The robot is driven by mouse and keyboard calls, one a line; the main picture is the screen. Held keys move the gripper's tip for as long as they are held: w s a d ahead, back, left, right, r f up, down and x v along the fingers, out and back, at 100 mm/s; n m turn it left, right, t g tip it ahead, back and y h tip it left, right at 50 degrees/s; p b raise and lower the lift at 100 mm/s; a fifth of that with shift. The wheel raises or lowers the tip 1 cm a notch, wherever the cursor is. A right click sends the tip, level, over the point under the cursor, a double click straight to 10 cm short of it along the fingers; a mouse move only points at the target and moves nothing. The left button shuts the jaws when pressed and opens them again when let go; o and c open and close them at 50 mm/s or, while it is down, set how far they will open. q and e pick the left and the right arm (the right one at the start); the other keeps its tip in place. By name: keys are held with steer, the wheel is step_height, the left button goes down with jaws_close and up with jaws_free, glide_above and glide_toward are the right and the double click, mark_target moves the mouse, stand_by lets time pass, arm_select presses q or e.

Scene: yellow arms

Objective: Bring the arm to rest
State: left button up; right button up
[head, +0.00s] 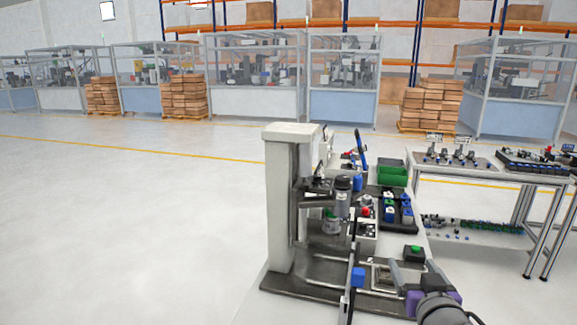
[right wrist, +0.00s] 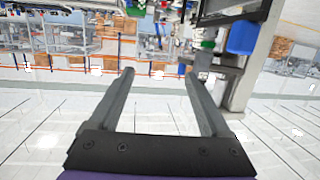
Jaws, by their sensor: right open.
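My right gripper (head: 412,268) is at the lower right in the head view, over the front end of the workstation. Its two grey fingers are spread apart, with purple parts at their base. In the right wrist view the same gripper (right wrist: 160,74) shows both fingers wide apart with nothing between them. The view beyond the fingers appears upside down, with workshop equipment along the top. My left gripper does not show in either view.
A workstation with a grey-white column (head: 281,205) stands close left of the gripper. A blue block (head: 358,277) and a green button box (head: 414,253) are near the fingers. A metal-legged table (head: 490,172) stands at right. Open floor (head: 120,230) lies at left.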

arm_select(q)
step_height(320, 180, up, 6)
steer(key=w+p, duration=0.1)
steer(key=p, duration=0.3)
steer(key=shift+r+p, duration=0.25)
steer(key=shift+p, duration=0.15)
arm_select(e)
steer(key=s+a+f+g+y, duration=0.1)
steer(key=s+a+f+g, duration=0.2)
steer(key=s+f, duration=0.8)
steer(key=s+a+f+n+g+y, duration=0.1)
steer(key=s+a+f+g, duration=0.2)
steer(key=s+f+g, duration=0.4)
steer(key=s+f, duration=0.4)
steer(key=f, duration=0.1)
steer(key=shift+s+a, duration=0.4)
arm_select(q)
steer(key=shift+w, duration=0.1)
